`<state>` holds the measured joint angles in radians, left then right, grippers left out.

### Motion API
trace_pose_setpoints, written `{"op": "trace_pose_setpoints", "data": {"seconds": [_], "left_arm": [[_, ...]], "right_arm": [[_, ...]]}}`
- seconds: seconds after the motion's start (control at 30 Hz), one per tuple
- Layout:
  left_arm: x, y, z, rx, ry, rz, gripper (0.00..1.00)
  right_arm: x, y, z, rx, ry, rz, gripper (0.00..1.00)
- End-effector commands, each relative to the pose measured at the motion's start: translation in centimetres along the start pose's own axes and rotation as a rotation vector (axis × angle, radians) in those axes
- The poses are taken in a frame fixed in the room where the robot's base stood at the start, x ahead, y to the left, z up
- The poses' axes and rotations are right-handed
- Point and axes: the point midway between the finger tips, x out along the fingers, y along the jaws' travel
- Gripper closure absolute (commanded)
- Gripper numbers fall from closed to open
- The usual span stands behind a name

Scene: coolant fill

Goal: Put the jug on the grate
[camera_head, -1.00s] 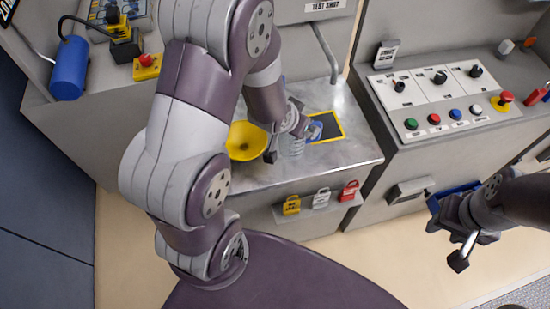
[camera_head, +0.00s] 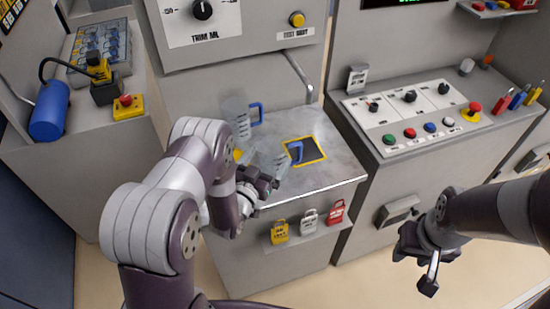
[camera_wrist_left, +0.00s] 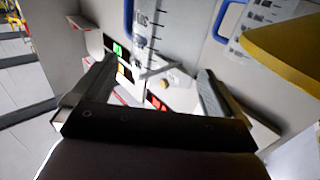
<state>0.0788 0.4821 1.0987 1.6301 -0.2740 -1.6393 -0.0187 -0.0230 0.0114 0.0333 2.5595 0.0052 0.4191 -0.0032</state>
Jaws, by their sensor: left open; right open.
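Two clear jugs with blue handles show in the head view. The back jug (camera_head: 241,127) stands at the rear of the metal counter. The front jug (camera_head: 269,163) is beside the left edge of the dark, yellow-bordered grate (camera_head: 312,149); its handle overlaps the grate in the picture, and I cannot tell whether its base touches it. My left gripper (camera_head: 268,182) is open just in front of the front jug and partly covers it. In the left wrist view its jaws (camera_wrist_left: 152,75) are spread and empty, with marked jug walls beyond. My right gripper (camera_head: 422,262) is open, away from the counter.
A yellow funnel (camera_head: 238,155) is mostly hidden behind my left arm; its yellow edge also shows in the left wrist view (camera_wrist_left: 285,45). A thin spout pipe (camera_head: 300,75) hangs behind the grate. A button panel (camera_head: 425,115) stands right.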

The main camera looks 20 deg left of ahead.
Motion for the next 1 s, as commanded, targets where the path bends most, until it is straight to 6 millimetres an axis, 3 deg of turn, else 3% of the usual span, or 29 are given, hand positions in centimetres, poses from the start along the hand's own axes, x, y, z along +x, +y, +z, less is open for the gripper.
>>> {"op": "trace_pose_setpoints", "data": {"seconds": [0.33,0.6,0.73,0.8,1.0], "left_arm": [[5.3,-0.2,0.6,0.000,0.000,-0.001,0.00],[5.9,-0.2,0.8,0.000,-0.002,-0.001,0.00],[5.9,-0.2,0.8,0.000,-0.002,-0.001,0.42],[5.9,-0.2,0.8,0.000,-0.001,-0.001,0.49],[5.9,-0.2,0.8,0.000,-0.001,-0.001,0.49]], "right_arm": [[-1.6,0.0,-0.2,0.000,0.000,0.000,0.57],[-1.5,0.0,-0.2,0.000,0.000,0.000,0.57],[-1.5,0.0,-0.1,0.000,0.000,0.000,0.57],[-1.5,0.0,-0.1,0.000,0.000,0.000,0.57],[-1.5,0.0,-0.1,0.000,0.000,0.000,0.57]]}}
